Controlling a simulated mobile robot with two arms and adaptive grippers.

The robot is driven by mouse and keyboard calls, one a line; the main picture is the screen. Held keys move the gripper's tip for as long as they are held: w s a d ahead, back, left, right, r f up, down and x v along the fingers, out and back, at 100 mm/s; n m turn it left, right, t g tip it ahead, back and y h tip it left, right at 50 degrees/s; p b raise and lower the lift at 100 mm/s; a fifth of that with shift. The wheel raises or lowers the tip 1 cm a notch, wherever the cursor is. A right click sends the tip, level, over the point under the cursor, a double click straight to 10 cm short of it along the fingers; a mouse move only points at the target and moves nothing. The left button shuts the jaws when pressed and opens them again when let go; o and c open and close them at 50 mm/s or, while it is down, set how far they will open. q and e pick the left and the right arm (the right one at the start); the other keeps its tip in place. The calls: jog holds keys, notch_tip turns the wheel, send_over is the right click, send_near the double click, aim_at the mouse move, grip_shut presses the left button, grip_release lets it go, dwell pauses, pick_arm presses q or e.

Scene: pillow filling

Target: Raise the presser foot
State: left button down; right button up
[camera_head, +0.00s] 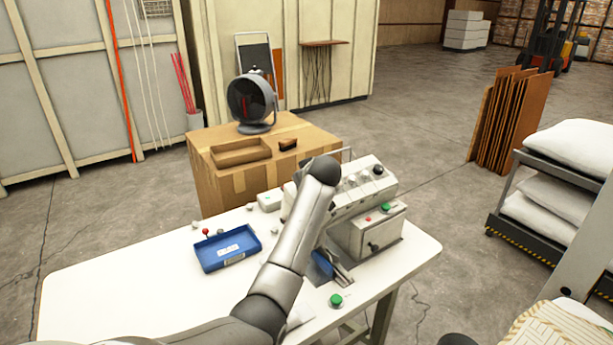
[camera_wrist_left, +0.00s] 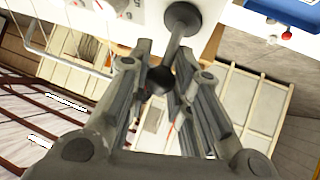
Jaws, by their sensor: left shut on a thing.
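The sewing machine (camera_head: 362,178) is a white-and-grey unit with knobs on its front, standing on a white table. In the left wrist view, a dark lever (camera_wrist_left: 181,38) comes out of a round base on the white machine housing (camera_wrist_left: 120,12) and ends in a black ball knob (camera_wrist_left: 160,81). My left gripper (camera_wrist_left: 162,62) is shut on this lever, with a finger on each side near the knob. In the head view my left arm crosses in front of the machine and hides the gripper, the lever and the presser foot area. My right gripper is not in view.
A blue tray (camera_head: 228,248) lies on the white table (camera_head: 120,280), left of my arm. A green button (camera_head: 336,300) is near the table's front edge. A cardboard box (camera_head: 225,180) with a fan (camera_head: 252,100) stands behind. A rack of white pillows (camera_head: 560,200) is at right.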

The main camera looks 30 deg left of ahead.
pick_arm(q)
jog(key=shift+w+a+r+g+h+p, duration=0.15)
jog(key=shift+a+g+h+p, duration=0.15)
jog(key=shift+h+p, duration=0.25)
jog(key=shift+w+a+f+g+h+p, duration=0.1)
jog(key=shift+a+g+h+p, duration=0.15)
jog(key=shift+h+p, duration=0.3)
jog(key=c, duration=1.3)
grip_release()
jog(key=shift+a, duration=0.1)
jog(key=v, duration=1.1)
jog(key=shift+s+d+r, duration=0.2)
jog(key=shift+r, duration=0.1)
